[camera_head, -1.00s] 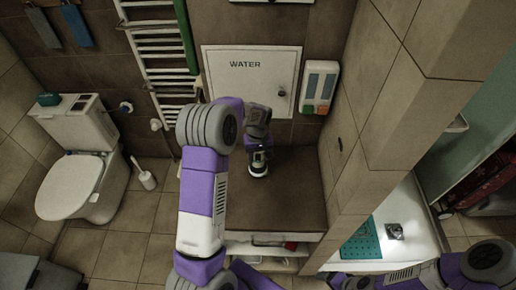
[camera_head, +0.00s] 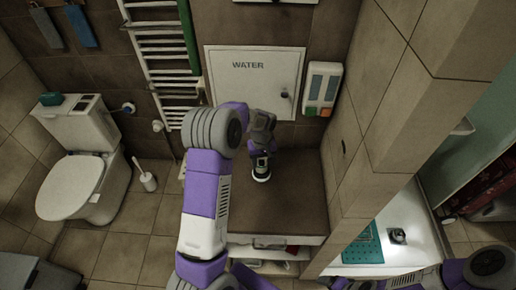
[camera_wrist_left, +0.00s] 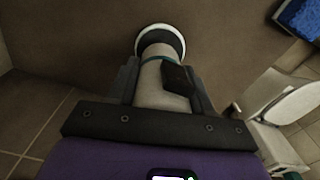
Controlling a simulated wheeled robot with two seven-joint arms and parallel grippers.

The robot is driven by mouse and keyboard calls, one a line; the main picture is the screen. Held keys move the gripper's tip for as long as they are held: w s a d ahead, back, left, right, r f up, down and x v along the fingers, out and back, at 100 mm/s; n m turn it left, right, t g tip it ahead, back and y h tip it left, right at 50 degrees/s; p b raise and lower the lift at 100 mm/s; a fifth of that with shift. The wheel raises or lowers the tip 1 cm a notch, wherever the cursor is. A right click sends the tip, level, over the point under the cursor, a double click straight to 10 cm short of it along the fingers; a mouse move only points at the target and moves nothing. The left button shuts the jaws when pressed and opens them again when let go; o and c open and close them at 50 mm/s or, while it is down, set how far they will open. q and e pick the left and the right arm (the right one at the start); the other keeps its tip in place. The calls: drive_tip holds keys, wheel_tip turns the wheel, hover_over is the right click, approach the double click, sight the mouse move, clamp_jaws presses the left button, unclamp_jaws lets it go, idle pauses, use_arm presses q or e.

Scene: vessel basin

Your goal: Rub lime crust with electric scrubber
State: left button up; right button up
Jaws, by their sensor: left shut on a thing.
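The electric scrubber (camera_head: 261,168) hangs head down from my left gripper (camera_head: 262,148), above the brown cabinet top. In the left wrist view its pale body (camera_wrist_left: 161,84) sits between the two dark fingers of the left gripper (camera_wrist_left: 160,78), and its round white-rimmed head (camera_wrist_left: 161,38) points away from the gripper. The left gripper is shut on it. I cannot tell whether the scrubber head touches the top. I cannot make out any lime crust. My right arm shows at the bottom right of the head view, but its gripper cannot be seen.
The brown cabinet top (camera_head: 295,205) is otherwise clear. A tiled partition (camera_head: 385,120) separates it from a white basin floor (camera_head: 405,215) with a teal mat (camera_head: 362,245) and a drain (camera_head: 398,236). A towel radiator (camera_head: 160,70) and toilet (camera_head: 75,180) stand left.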

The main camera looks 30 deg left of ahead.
use_arm(q)
drive_tip(key=shift+s+a+r, duration=0.1)
drive_tip(key=shift+s+a, duration=0.05)
drive_tip(key=shift+a, duration=0.2)
wheel_tip(320, 180, up, 2)
drive_tip(key=shift+r+p, duration=0.25)
drive_tip(key=shift+p, duration=0.5)
drive_tip(key=shift+d+r+p, duration=0.1)
drive_tip(key=shift+r+p, duration=1.75)
drive_tip(key=shift+r, duration=0.85)
